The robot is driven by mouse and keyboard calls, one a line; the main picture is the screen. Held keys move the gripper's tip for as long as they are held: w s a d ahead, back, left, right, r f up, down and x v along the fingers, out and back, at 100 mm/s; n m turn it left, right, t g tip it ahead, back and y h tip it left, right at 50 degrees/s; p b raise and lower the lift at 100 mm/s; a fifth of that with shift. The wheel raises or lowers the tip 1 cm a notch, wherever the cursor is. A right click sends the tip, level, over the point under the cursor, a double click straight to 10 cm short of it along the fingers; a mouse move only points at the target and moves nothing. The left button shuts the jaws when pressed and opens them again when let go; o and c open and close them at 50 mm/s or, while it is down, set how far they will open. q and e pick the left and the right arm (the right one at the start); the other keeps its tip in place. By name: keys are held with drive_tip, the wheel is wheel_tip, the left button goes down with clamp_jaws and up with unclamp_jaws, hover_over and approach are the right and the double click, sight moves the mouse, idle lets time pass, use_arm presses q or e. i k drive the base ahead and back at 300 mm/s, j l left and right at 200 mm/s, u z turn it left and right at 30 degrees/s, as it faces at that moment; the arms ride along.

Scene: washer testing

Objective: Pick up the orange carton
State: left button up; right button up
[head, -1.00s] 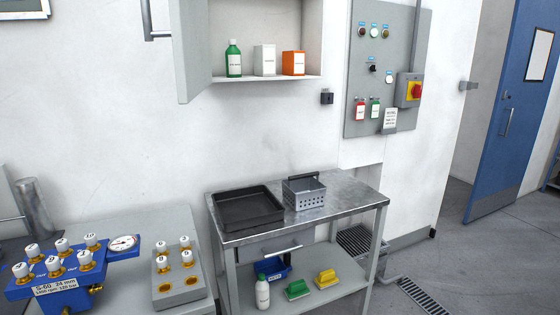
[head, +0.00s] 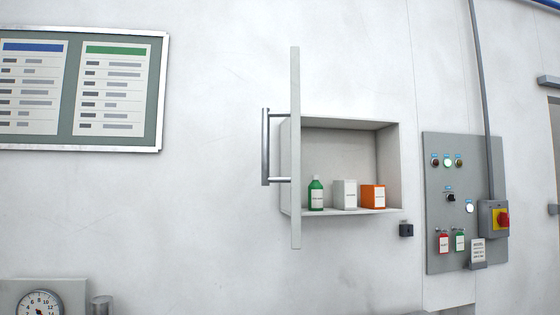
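The orange carton (head: 372,197) stands upright on the floor of an open wall cabinet (head: 345,140), at the right of the items there. It is a small box with a white label on its front. Neither of my grippers shows in the head view.
The cabinet door (head: 295,150) stands open toward me on the left, with a long bar handle (head: 265,147). A grey control panel (head: 464,200) is on the wall to the right. A notice board (head: 82,90) hangs at upper left. A gauge (head: 40,305) shows at lower left.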

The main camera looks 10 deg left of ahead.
sight(372, 197)
drive_tip(key=j+z, duration=0.15)
drive_tip(key=j, duration=0.95)
drive_tip(key=i+l+z, duration=0.25)
drive_tip(key=l+z, duration=0.15)
drive_tip(key=i+l+z, duration=0.6)
drive_tip(key=z, duration=0.15)
drive_tip(key=i+l+z, duration=0.25)
drive_tip(key=i+z, duration=0.15)
drive_tip(key=i, duration=0.15)
drive_tip(key=i+z, duration=0.35)
drive_tip(key=i, duration=0.25)
drive_tip(key=i+u, duration=0.35)
drive_tip(key=i+l+u, duration=0.15)
drive_tip(key=i+u, duration=0.2)
drive_tip(key=i+l+u, duration=0.2)
drive_tip(key=u, duration=0.15)
drive_tip(key=i+l+u, duration=0.1)
drive_tip(key=u, duration=0.3)
drive_tip(key=i+l+u, duration=0.2)
drive_tip(key=u, duration=0.2)
drive_tip(key=i+l+u, duration=0.25)
drive_tip(key=u, duration=0.15)
